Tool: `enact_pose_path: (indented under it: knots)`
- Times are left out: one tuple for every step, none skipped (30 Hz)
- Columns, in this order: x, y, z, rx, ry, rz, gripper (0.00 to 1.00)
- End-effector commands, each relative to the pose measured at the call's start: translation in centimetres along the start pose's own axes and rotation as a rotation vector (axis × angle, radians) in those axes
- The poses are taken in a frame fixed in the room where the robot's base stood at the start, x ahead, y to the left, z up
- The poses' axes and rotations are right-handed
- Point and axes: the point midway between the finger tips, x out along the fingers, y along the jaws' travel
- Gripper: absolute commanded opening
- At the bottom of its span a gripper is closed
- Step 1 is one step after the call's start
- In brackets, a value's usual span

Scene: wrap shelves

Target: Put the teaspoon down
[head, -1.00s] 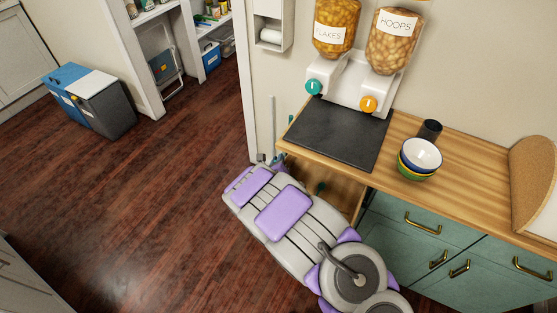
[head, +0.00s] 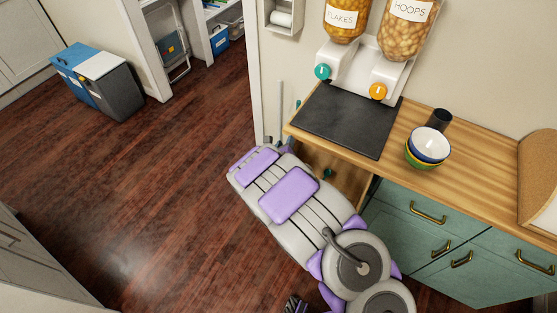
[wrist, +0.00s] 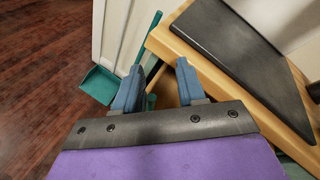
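I see no teaspoon in either view. In the wrist view my gripper (wrist: 160,66) has its two blue fingers apart, with no object visible between them. The fingers point toward the end of the wooden counter (wrist: 176,42). A black mat (wrist: 245,55) lies on this counter, to the right of the fingers. In the head view the same counter (head: 475,165) and mat (head: 347,120) are at right. I cannot make out my gripper's fingers there.
Stacked bowls (head: 431,145) and a dark cup (head: 439,119) stand on the counter. A cereal dispenser (head: 365,75) stands behind the mat. Green drawers (head: 405,215) are below. A teal dustpan (wrist: 99,85) is left of the fingers. Bins (head: 100,80) stand far left; the wooden floor between is clear.

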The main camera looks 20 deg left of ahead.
Motion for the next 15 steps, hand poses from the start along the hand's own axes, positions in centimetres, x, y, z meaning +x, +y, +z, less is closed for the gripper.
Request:
enact_pose_path:
  knots:
    - [-0.7, 0.0, 0.1, -0.005, 0.0, 0.002, 0.4]
    - [-1.0, 0.0, 0.1, -0.005, 0.0, 0.003, 0.4]
    - [-1.5, 0.0, 0.1, -0.007, 0.0, 0.003, 0.4]
    - [-1.9, 0.0, 0.1, -0.007, 0.0, 0.003, 0.4]
    - [-2.2, 0.0, 0.1, -0.006, -0.001, 0.003, 0.4]
    - [-2.7, -0.1, 0.2, -0.007, -0.002, 0.001, 0.4]
    - [-3.1, -0.1, 0.2, -0.006, -0.002, 0.002, 0.4]
    - [-3.6, 0.0, 0.2, -0.007, -0.002, 0.004, 0.4]
    - [-4.3, 0.1, 0.2, -0.007, -0.002, 0.005, 0.4]
    - [-4.9, 0.1, 0.1, -0.008, 0.0, 0.004, 0.4]
    - [-5.5, 0.0, 0.1, -0.01, 0.0, 0.004, 0.4]
    - [-6.2, -0.1, 0.1, -0.011, -0.001, 0.002, 0.4]
    - [-6.9, 0.1, 0.1, -0.011, 0.0, 0.005, 0.4]
    - [-7.5, 0.1, 0.1, -0.009, 0.0, 0.005, 0.4]
    - [-8.2, 0.1, 0.2, -0.01, -0.002, 0.005, 0.4]
